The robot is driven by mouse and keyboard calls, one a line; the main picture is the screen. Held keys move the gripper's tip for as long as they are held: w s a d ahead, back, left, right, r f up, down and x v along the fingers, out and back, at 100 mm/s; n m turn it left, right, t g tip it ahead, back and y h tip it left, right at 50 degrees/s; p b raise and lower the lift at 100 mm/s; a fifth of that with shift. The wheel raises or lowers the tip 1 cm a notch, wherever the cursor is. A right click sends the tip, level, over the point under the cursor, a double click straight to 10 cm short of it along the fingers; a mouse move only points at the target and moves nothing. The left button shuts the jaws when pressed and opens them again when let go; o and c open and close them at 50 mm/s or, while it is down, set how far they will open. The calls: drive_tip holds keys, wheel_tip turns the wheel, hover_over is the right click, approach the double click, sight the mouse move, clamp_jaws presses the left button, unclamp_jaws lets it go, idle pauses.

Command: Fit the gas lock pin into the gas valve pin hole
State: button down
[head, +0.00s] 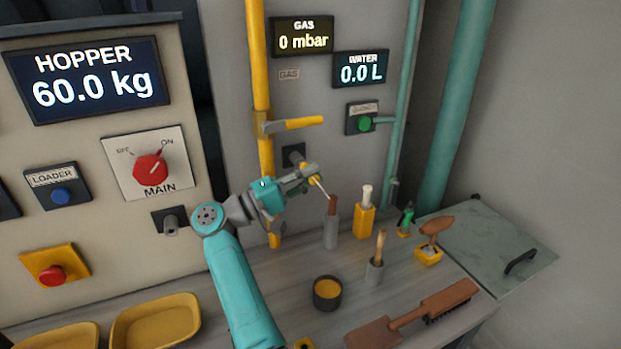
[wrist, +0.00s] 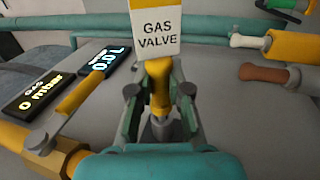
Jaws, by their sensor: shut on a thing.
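The gas lock pin (wrist: 158,88) has a yellow grip and a white tag (wrist: 155,30) reading "GAS VALVE". My gripper (wrist: 160,92) is shut on the yellow grip, one finger on each side. In the head view, my gripper (head: 308,176) is just below and right of a dark square socket (head: 292,151) on the grey panel, beside the yellow pipe. This socket appears to be the pin hole; my gripper partly covers it. In the wrist view, a grey cylinder (wrist: 157,131) shows beyond the grip. I cannot tell whether the pin's tip is in the hole.
The yellow valve handle (head: 298,123) sticks out rightward above the socket. Below right, a bench holds a grey holder (head: 331,233) with a brown-handled tool, a yellow holder (head: 364,221), a dark cup (head: 327,293) and a brush (head: 450,299). The gas display (head: 302,37) reads 0 mbar.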

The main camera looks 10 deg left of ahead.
drive_tip(key=shift+w+a, duration=0.3)
drive_tip(key=shift+w, duration=0.2)
drive_tip(key=c, duration=1)
unclamp_jaws()
drive_tip(key=shift+c, duration=0.2)
drive_tip(key=shift+a, duration=0.1)
